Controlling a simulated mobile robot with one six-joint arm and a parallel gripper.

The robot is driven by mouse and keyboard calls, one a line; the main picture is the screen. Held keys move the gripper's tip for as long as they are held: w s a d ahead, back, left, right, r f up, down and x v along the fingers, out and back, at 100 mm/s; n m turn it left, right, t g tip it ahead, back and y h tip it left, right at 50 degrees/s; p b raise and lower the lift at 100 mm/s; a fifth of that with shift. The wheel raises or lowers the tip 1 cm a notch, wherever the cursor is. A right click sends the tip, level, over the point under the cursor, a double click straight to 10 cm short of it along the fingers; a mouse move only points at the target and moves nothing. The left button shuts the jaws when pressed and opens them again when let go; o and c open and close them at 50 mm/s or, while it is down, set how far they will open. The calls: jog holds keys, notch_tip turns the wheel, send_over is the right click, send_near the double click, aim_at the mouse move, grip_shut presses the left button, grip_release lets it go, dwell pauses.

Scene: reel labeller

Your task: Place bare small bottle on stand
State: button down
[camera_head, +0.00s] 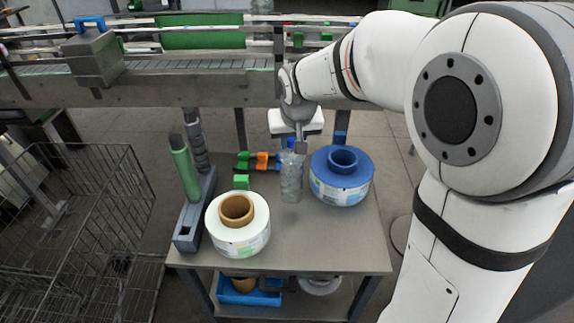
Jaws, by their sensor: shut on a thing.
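A clear small bottle (291,184) without a label is upright over the middle of the grey stand (300,248). My gripper (299,147) reaches down from above and is shut on the bottle near its top. The fingers partly cover the bottle's neck. I cannot tell whether the bottle's base touches the stand's top or hangs just above it.
A white label reel (252,242) with a brown core lies front left on the stand, and a blue reel (341,190) close right. Small green and orange blocks (262,160) lie behind. A grey holder with a green rod (185,168) stands left. A wire cage (75,220) is farther left; a conveyor (180,83) runs behind.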

aim_at(292, 158)
jog(key=shift+s+f, duration=0.1)
jog(key=shift+f, duration=2.6)
jog(key=shift+f, duration=0.15)
jog(key=c, duration=1.1)
grip_release()
